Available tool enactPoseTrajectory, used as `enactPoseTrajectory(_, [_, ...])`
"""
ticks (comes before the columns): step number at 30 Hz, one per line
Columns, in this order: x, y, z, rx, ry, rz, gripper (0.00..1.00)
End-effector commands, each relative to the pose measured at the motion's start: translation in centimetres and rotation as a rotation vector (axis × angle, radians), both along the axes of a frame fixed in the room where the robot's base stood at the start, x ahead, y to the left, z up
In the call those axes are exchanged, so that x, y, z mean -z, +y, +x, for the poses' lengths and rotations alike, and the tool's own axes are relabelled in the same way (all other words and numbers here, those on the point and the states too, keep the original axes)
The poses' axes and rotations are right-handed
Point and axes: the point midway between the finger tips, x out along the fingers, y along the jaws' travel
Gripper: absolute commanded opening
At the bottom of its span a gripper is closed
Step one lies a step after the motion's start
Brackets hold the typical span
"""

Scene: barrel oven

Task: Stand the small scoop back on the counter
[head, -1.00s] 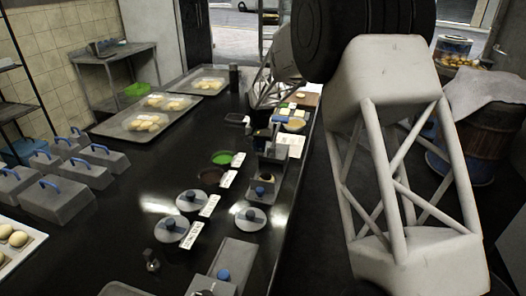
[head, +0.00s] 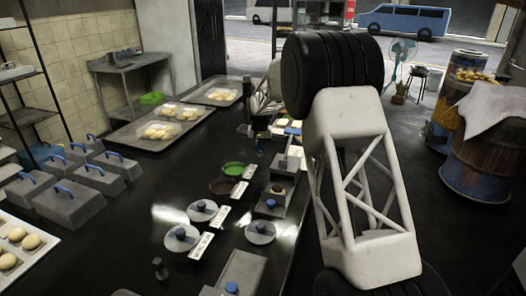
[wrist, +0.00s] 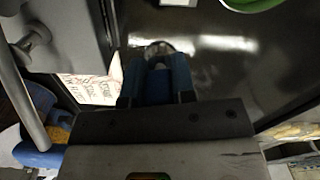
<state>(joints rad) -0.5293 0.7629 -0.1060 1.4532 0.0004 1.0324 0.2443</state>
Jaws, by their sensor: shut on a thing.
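In the wrist view my gripper (wrist: 158,68) has its blue fingers close together on a small thing with a round, shiny rim. It looks like the small scoop (wrist: 158,47); most of it is hidden between the fingers. The dark, glossy counter (wrist: 215,70) lies beyond it. I cannot tell how high the scoop is above the counter. In the head view the counter (head: 165,220) runs away from me, and my gripper and the scoop cannot be made out clearly near the far right side.
Green (head: 234,169) and brown (head: 223,186) tubs, round grey lids (head: 181,237) and white labels stand along the right side. Grey blue-handled boxes (head: 75,202) and trays of dough (head: 160,132) line the left and far parts. The middle left of the counter is clear.

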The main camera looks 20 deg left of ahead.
Motion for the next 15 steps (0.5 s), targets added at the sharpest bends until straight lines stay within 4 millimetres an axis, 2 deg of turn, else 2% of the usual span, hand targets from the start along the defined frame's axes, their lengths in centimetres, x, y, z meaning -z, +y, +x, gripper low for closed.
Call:
enactPoseTrajectory(6, [0.7, 1.6, 1.4, -0.038, 0.002, -0.001, 0.03])
enactPoseTrajectory(15, [1.0, 2.5, 2.3, -0.064, 0.0, 0.0, 0.03])
